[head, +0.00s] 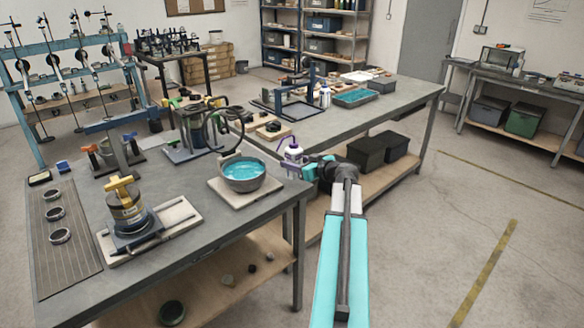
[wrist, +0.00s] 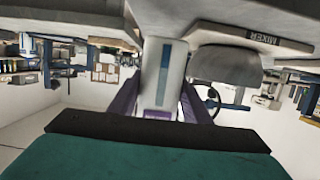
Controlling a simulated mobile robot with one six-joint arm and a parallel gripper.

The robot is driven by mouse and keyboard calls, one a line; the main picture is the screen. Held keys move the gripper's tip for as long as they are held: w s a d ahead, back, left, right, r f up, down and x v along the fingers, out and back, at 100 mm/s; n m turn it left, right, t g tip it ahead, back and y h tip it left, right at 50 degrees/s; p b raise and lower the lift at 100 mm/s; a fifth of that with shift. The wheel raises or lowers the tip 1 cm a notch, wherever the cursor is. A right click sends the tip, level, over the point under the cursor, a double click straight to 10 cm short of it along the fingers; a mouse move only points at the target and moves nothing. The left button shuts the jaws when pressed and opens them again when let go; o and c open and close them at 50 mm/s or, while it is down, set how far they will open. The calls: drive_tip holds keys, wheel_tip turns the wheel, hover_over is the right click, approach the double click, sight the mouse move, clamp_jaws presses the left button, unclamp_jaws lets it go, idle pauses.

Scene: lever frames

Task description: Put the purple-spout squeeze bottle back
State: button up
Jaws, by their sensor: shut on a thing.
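The squeeze bottle (head: 293,153) is white with a bent purple spout and stands roughly upright in the head view. My gripper (head: 310,168) is shut on it, beside the right edge of the near bench and close to the bowl. In the wrist view, the bottle (wrist: 165,70) is a pale body with a blue stripe between the two fingers. Its lower part is partly hidden by my gripper in the head view.
A bowl of blue liquid (head: 243,172) stands on a pale base on the near bench (head: 240,215). A plate in the wrist view reads MIXER (wrist: 263,38). The far bench (head: 400,95) holds a blue tray (head: 356,97) and another white bottle (head: 325,96). Dark bins (head: 366,153) sit below.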

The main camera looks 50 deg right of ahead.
drive_tip(key=shift+w+d+p, duration=0.3)
drive_tip(key=shift+w+d, duration=0.5)
drive_tip(key=shift+d, duration=0.2)
drive_tip(key=shift+f, duration=0.15)
drive_tip(key=shift+f+p, duration=0.65)
drive_tip(key=shift+f, duration=1)
drive_tip(key=shift+f, duration=0.15)
drive_tip(key=o, duration=0.8)
drive_tip(key=shift+r, duration=0.2)
